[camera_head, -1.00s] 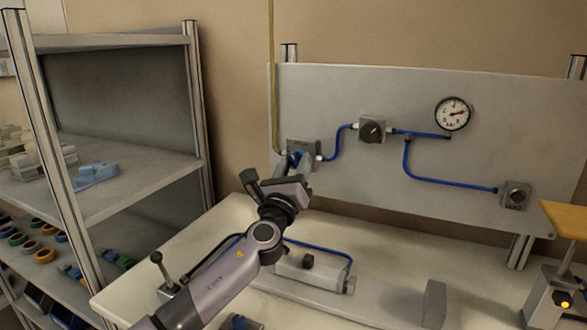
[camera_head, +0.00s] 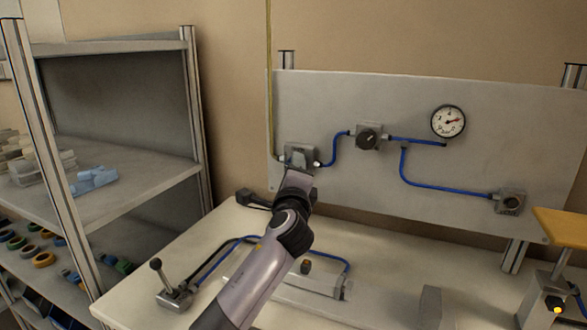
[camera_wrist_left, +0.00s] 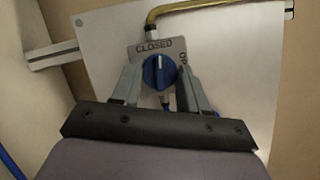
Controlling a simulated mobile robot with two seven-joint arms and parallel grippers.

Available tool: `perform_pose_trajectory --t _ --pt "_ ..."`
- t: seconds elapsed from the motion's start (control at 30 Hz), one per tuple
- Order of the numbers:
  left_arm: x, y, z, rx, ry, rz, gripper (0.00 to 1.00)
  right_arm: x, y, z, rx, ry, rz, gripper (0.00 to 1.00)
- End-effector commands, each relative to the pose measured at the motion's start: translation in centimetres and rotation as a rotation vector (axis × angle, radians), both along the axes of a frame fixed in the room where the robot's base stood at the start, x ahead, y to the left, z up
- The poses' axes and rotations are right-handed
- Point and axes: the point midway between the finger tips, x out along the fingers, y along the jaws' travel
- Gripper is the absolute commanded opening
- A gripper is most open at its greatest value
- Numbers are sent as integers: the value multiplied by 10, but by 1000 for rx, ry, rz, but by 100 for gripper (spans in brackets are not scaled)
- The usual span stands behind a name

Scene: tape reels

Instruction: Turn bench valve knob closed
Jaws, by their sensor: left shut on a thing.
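The bench valve is a grey block (camera_head: 301,151) at the left end of the upright panel. In the left wrist view its round blue knob (camera_wrist_left: 152,77) sits on a grey plate (camera_wrist_left: 176,49) marked CLOSED at the top, with partly hidden lettering at the right. The knob's white pointer line points up towards CLOSED. My left gripper (camera_head: 299,163) is at the valve and hides the knob in the head view. In the left wrist view the left gripper (camera_wrist_left: 159,84) is shut on the knob, one finger on each side. My right gripper is not in view.
A yellow tube (camera_head: 268,80) runs down to the valve. The panel (camera_head: 330,95) also carries a black knob (camera_head: 367,136), a gauge (camera_head: 448,121) and blue hoses. A lever (camera_head: 160,275) and a small block (camera_head: 431,306) stand on the bench. A shelf (camera_head: 130,190) is at left.

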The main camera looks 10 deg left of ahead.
Motion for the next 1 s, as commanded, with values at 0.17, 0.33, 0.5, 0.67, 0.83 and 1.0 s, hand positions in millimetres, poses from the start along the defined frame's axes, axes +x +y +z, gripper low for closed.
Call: perform_pose_trajectory --t 0.17,0.33,0.5,0.67,0.83,1.0 --pt "0 0 2 -96 19 0 13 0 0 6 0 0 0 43" --pt "0 0 1 -150 30 0 13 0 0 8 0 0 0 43" --pt "0 0 1 -175 34 1 13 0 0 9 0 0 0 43" --pt "0 0 1 -181 35 1 13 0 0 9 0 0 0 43" --pt "0 0 1 -181 35 1 13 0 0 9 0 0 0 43" --pt "0 0 1 -180 35 1 69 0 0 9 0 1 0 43"
